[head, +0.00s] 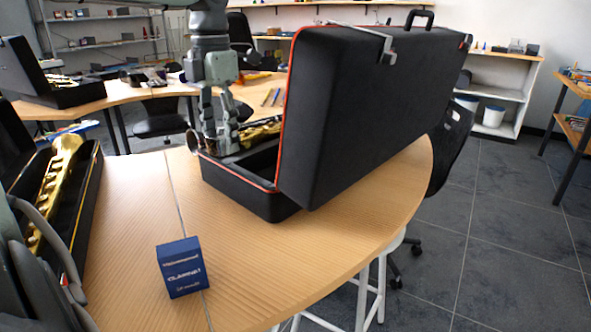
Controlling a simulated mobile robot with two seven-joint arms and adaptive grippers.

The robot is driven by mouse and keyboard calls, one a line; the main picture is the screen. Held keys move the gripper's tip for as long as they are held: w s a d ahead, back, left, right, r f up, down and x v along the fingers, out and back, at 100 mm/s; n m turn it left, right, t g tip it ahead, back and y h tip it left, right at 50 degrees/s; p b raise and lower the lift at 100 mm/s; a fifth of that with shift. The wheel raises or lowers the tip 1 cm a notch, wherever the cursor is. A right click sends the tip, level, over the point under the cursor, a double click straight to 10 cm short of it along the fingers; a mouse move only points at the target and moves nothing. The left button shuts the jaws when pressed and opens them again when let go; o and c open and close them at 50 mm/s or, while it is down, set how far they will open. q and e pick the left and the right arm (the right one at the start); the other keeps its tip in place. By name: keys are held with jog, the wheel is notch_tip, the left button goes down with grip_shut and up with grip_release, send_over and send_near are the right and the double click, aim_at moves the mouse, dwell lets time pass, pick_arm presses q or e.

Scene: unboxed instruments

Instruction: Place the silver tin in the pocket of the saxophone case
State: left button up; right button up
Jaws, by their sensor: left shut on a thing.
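The black saxophone case (250,192) with red-orange trim stands on the wooden table, its tall lid (360,110) raised and hiding much of the inside. Part of a gold saxophone (262,132) shows in it behind the lid edge. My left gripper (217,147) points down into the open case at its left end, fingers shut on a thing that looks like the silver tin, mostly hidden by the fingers. A small round metallic rim (192,142) shows beside the fingers; I cannot tell whether it belongs to the tin. The pocket cannot be made out.
A blue box (182,267) stands on the table (290,255) near the front. Another open black case (92,200) with a gold instrument (57,190) lies at the left. The raised lid blocks the case's right side. The table front between box and case is clear.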

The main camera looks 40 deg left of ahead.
pick_arm(q)
jog(key=w+d+f, duration=0.1)
jog(key=w+f, duration=0.1)
jog(key=w, duration=0.1)
jog(key=w+d+f, duration=0.1)
jog(key=w+f, duration=0.1)
jog(key=w, duration=0.1)
jog(key=w+d+f, duration=0.1)
jog(key=w+f, duration=0.1)
jog(key=w, duration=0.1)
jog(key=shift+w+d+f+p, duration=0.1)
jog(key=shift+w+d+p, duration=0.15)
jog(key=shift+d+p, duration=0.1)
jog(key=shift+f, duration=0.45)
notch_tip(320, 180, down, 2)
jog(key=shift+f, duration=0.2)
jog(key=shift+w+f, duration=0.1)
jog(key=shift+f, duration=0.25)
pick_arm(e)
jog(key=f, duration=0.3)
jog(key=shift+w+a, duration=0.2)
pick_arm(q)
jog(key=shift+f, duration=0.1)
